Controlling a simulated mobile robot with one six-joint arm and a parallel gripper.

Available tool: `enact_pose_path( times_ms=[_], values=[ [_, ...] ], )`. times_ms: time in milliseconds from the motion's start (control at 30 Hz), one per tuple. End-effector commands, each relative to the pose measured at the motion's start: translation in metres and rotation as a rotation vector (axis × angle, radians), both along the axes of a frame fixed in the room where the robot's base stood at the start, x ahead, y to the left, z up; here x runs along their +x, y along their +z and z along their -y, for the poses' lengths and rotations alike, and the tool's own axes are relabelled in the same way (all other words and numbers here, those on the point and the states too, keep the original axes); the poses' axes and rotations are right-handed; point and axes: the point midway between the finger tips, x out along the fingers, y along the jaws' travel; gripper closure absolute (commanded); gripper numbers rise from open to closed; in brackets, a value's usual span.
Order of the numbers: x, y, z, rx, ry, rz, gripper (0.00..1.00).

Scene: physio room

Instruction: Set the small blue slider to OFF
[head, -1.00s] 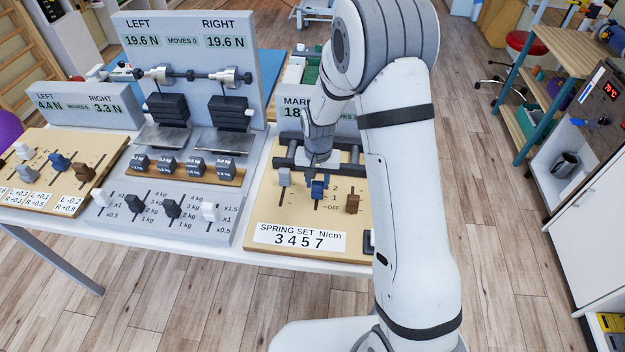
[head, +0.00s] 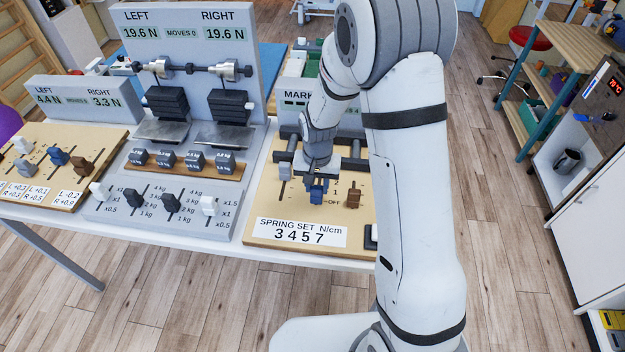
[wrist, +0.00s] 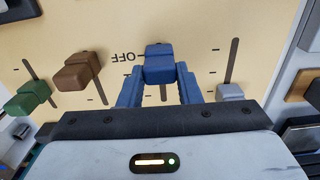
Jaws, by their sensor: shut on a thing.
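The small blue slider (wrist: 159,66) stands on the tan SPRING SET board and shows between my gripper's two blue fingers (wrist: 158,84) in the wrist view. My gripper (head: 317,183) is shut on it from both sides. In the wrist view the upside-down OFF label (wrist: 128,57) is beside the slider's cap, roughly level with it. Part of the slot shows between the fingers. In the head view my gripper hides most of the slider (head: 316,198), which is near the OFF end of its scale.
On the same board a brown slider (head: 353,199) and a light grey slider (head: 284,172) flank the blue one closely. A green slider (wrist: 27,97) shows in the wrist view. The SPRING SET label (head: 300,233) lies in front. Another slider panel (head: 150,222) stands at the left.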

Motion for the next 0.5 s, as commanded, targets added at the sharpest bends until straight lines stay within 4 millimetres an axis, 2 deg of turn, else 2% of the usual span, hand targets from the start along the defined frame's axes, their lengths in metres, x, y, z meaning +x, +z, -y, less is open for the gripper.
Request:
enact_pose_path(
  times_ms=[167,200,433,500],
  values=[
    [-0.0034,-0.0008,-0.0010,-0.001,-0.001,-0.010,1.00],
    [-0.0036,-0.0009,-0.0010,-0.001,-0.001,-0.011,0.67],
    [-0.0025,-0.0009,-0.0004,0.000,-0.001,-0.009,0.48],
    [-0.0022,-0.0009,-0.0002,0.000,-0.001,-0.008,0.47]
  ],
)
